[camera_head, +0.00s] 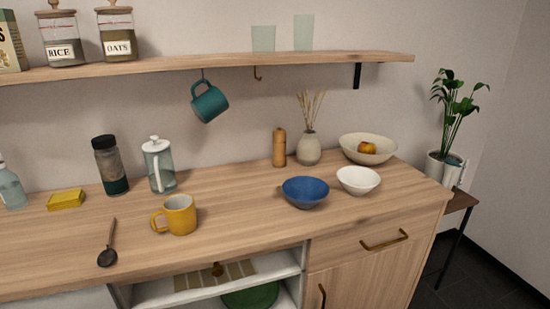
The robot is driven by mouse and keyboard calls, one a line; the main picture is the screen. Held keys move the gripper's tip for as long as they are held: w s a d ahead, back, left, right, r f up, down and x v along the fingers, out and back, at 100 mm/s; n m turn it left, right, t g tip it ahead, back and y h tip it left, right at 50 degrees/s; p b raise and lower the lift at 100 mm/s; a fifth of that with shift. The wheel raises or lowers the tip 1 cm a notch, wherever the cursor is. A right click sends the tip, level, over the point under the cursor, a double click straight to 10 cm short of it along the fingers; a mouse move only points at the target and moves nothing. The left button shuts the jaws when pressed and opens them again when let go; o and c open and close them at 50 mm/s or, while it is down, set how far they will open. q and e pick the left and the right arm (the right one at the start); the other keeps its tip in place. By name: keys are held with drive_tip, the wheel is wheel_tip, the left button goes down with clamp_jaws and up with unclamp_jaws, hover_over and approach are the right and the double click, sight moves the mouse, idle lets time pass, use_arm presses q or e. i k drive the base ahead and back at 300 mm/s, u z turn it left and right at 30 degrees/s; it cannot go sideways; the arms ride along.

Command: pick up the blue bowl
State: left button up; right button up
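The blue bowl (305,192) stands upright on the wooden counter, right of the middle of the head view. Its inside is visible and looks empty. A smaller white bowl (358,181) stands close to its right, slightly farther back. Neither of my grippers shows in this view, and nothing is touching the blue bowl from above.
A yellow mug (180,216) stands left of the bowl. A pepper mill (279,147), a vase (308,148) and a cream bowl with fruit (368,148) stand behind. The counter (250,222) is clear in front. A shelf (220,63) hangs above, with a teal mug (209,103) under it.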

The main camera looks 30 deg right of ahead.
sight(305, 192)
drive_tip(key=z, duration=1.55)
